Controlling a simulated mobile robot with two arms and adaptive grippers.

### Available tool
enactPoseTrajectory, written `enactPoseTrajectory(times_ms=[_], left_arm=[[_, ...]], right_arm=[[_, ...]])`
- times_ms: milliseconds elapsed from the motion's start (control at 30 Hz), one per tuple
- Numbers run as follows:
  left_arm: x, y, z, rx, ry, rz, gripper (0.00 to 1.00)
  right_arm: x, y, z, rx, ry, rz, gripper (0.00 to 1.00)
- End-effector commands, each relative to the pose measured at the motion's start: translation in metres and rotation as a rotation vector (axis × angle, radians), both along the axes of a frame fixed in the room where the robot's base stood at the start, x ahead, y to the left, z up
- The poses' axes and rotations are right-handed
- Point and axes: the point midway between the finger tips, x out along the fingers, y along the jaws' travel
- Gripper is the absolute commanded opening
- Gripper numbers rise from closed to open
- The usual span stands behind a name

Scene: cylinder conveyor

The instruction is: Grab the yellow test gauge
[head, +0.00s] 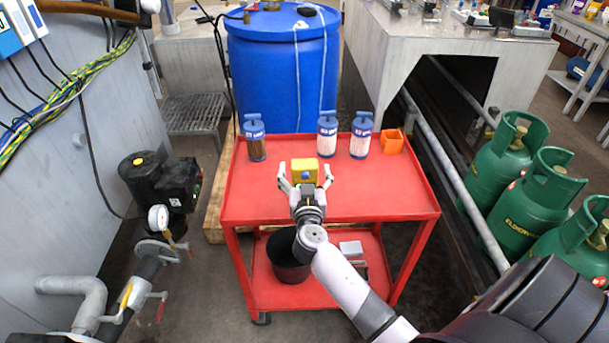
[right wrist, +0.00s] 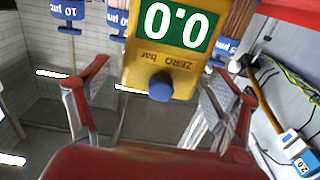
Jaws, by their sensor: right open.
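The yellow test gauge (head: 304,168) stands on the red cart's top, left of its middle, towards the front of the blue-topped cartridges. In the right wrist view the gauge (right wrist: 178,58) shows a green display reading 0.0 and a blue knob below it. My right gripper (head: 305,182) is open, with one finger on each side of the gauge. In the right wrist view both red-and-grey fingers of this gripper (right wrist: 162,88) stand apart from the gauge, with visible gaps. My left gripper is not in view.
The red cart (head: 380,200) carries three blue-topped cartridges (head: 327,135) and an orange holder (head: 392,141) along the back. A blue barrel (head: 270,70) stands behind. Green gas bottles (head: 510,150) are at right, pipes with a dial (head: 158,217) at left. The cart's right front is clear.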

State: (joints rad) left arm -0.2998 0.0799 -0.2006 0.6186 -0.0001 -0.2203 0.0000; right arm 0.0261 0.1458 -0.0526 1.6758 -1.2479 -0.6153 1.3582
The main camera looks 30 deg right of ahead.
Motion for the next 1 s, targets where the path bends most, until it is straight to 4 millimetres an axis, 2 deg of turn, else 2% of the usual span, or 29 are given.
enactPoseTrajectory(times_ms=[133,400,1000], left_arm=[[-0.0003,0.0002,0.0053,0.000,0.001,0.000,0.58],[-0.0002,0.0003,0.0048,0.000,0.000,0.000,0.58],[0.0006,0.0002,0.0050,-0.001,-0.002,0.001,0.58]], right_arm=[[0.0146,-0.0085,0.0015,-0.001,0.000,0.000,0.83],[0.0165,-0.0097,-0.0004,-0.001,0.001,0.000,0.83],[0.0162,-0.0095,-0.0003,0.000,0.000,0.000,0.43]])
